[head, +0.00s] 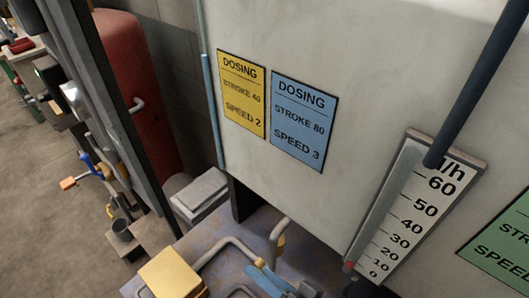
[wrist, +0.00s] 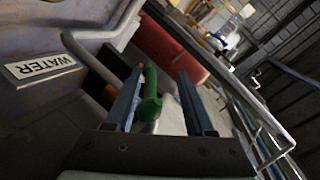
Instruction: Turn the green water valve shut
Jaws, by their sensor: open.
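The green valve handle (wrist: 151,96) shows in the wrist view as a green bar with a rounded lower end. My gripper (wrist: 160,73) is open, with its two blue-grey fingers apart. The green handle appears between the fingers, closer to the left one; I cannot tell whether they touch. Part of the valve is hidden behind the left finger. A white WATER label (wrist: 42,66), seen upside down, is on the grey surface to the left. I cannot make out the green valve in the head view.
The head view shows a pale panel (head: 300,200) with yellow (head: 242,95) and blue (head: 304,120) dosing cards and a flow gauge (head: 415,205). Grey pipes (head: 225,250) and a yellow box (head: 172,275) sit below. A red tank (head: 137,85) stands behind at left.

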